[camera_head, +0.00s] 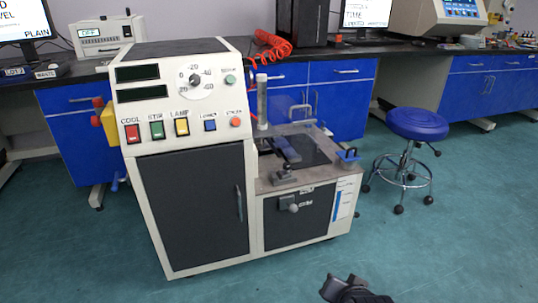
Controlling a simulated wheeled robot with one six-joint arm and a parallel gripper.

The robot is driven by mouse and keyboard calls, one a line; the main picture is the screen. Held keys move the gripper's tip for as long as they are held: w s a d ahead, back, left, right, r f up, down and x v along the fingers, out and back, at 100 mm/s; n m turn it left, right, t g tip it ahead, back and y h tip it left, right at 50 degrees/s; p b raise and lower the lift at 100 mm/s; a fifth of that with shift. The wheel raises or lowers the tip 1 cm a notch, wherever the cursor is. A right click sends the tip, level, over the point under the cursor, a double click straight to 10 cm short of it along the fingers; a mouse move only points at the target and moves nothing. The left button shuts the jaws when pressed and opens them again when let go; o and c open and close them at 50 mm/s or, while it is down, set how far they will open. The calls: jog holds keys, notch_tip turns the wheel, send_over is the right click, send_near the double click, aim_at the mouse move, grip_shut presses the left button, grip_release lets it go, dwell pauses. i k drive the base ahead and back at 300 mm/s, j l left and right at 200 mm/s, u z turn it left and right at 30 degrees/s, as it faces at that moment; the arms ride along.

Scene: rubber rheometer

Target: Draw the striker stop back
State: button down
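The white and dark grey machine (195,150) stands on the floor at the middle left. Its lower right deck (318,176) carries a clear upright cylinder (262,103), a blue-grey bar (287,149), a small grey block with a knob (285,175) at the front edge, and a blue fitting (348,157) at the right corner. I cannot tell which part is the striker stop. My gripper (345,288) is dark and partly in view at the bottom edge, in front of the machine and apart from it. Its finger opening is not clear.
A blue stool (417,125) on a chrome wheeled base stands right of the machine. Blue cabinets with a black worktop (395,57) run along the back. A red coiled hose (270,47) hangs behind the machine. The green floor in front is clear.

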aim_at(285, 173)
jog(key=i+j, duration=0.25)
jog(key=i, duration=0.2)
jog(key=i+j, duration=0.25)
jog(key=i, duration=0.15)
